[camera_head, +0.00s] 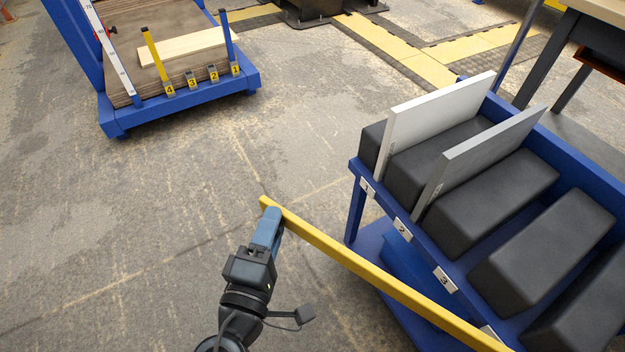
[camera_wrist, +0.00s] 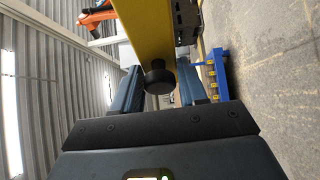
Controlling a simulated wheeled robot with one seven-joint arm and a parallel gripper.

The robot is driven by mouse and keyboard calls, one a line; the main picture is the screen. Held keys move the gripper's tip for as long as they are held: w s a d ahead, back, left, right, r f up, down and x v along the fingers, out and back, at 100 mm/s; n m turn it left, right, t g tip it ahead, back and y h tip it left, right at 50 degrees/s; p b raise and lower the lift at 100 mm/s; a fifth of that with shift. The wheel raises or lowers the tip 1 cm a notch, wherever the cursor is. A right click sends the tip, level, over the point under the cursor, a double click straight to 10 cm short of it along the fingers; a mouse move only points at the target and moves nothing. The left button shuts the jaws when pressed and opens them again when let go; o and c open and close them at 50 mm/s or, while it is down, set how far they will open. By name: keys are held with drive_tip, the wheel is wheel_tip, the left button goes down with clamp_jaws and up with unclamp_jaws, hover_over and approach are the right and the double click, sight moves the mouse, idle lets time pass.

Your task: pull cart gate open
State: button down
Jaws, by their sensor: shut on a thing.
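The cart gate is a long yellow bar (camera_head: 372,270). It runs from my gripper down to the lower right, along the front of the blue cart (camera_head: 418,258). Its left end stands out from the cart's front left corner, with a gap of floor between. My gripper (camera_head: 271,218) is shut at this free end of the bar. In the wrist view the bar (camera_wrist: 146,28) comes down from the top, with a round black knob (camera_wrist: 158,76) between my blue fingers (camera_wrist: 160,88). The bar's far end leaves the lower edge of the head view.
The cart holds black padded blocks (camera_head: 498,203) with a white board (camera_head: 437,118) and a grey board (camera_head: 478,160) upright between them. Another blue cart (camera_head: 190,97) with numbered slots stands at the back left. A table (camera_head: 583,40) stands at the upper right. Floor left of the gate is clear.

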drive_tip(key=s+a+n+y, duration=0.2)
drive_tip(key=s+a+y, duration=0.15)
drive_tip(key=s, duration=0.55)
drive_tip(key=s+a+n+y, duration=0.2)
drive_tip(key=s+n+y, duration=0.15)
drive_tip(key=s, duration=0.65)
drive_tip(key=s+d+n+g+y, duration=0.2)
drive_tip(key=s+y, duration=0.2)
drive_tip(key=s, duration=0.6)
drive_tip(key=s+d+n+g+y+b, duration=0.1)
drive_tip(key=s+d+n+g+y, duration=0.1)
drive_tip(key=s, duration=0.9)
drive_tip(key=shift+n+y, duration=0.35)
drive_tip(key=shift+y, duration=0.55)
drive_tip(key=c, duration=0.8)
unclamp_jaws()
drive_tip(key=shift+v, duration=3.95)
drive_tip(key=shift+w+r, duration=0.1)
drive_tip(key=shift+w, duration=0.05)
